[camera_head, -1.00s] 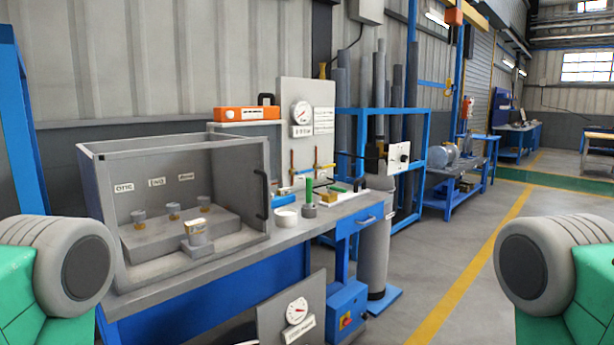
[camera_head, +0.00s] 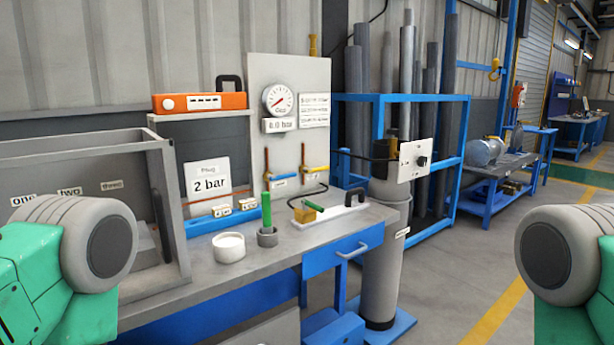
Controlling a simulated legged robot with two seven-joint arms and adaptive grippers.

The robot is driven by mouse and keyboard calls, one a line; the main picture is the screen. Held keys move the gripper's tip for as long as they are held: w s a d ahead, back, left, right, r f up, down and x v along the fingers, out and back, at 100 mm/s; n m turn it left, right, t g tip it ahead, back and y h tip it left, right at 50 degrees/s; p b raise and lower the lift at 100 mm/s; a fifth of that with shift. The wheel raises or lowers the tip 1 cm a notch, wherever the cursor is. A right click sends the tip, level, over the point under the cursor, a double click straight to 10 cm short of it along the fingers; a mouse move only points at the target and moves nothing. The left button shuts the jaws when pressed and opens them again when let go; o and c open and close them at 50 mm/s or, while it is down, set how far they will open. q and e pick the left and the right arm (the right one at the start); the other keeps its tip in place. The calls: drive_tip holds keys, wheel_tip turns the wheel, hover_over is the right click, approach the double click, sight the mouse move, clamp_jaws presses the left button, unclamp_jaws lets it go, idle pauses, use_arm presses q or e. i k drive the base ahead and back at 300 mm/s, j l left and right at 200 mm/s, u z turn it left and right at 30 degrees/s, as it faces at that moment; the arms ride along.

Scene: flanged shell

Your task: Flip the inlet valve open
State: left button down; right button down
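A grey upright panel (camera_head: 290,125) on the workbench carries a round gauge (camera_head: 278,100) with a "0.0 bar" label below it. Low on the panel are two small valves, a left valve (camera_head: 267,172) and a right valve (camera_head: 304,158). The label text is too small to read, so I cannot tell which one is the inlet valve. Only green and grey parts of my arms show at both lower edges. Neither gripper is in view.
The workbench (camera_head: 228,288) holds a grey open-fronted box (camera_head: 80,165), a "2 bar" sign (camera_head: 209,185), a white cup (camera_head: 229,247), a green rod (camera_head: 266,209) in a grey holder and a white tray (camera_head: 328,219). A grey cylinder (camera_head: 382,262) stands right of the bench. Floor is clear farther right.

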sight(271, 178)
drive_tip(key=i+l, duration=0.3)
drive_tip(key=i+l+u, duration=0.1)
drive_tip(key=i+l, duration=0.2)
drive_tip(key=l, duration=0.15)
drive_tip(key=i+l, duration=0.25)
drive_tip(key=l, duration=0.15)
drive_tip(key=i+l+u, duration=0.1)
drive_tip(key=i+l, duration=0.45)
drive_tip(key=l, duration=0.25)
drive_tip(key=i+l, duration=0.3)
drive_tip(key=l, duration=0.15)
drive_tip(key=u, duration=0.05)
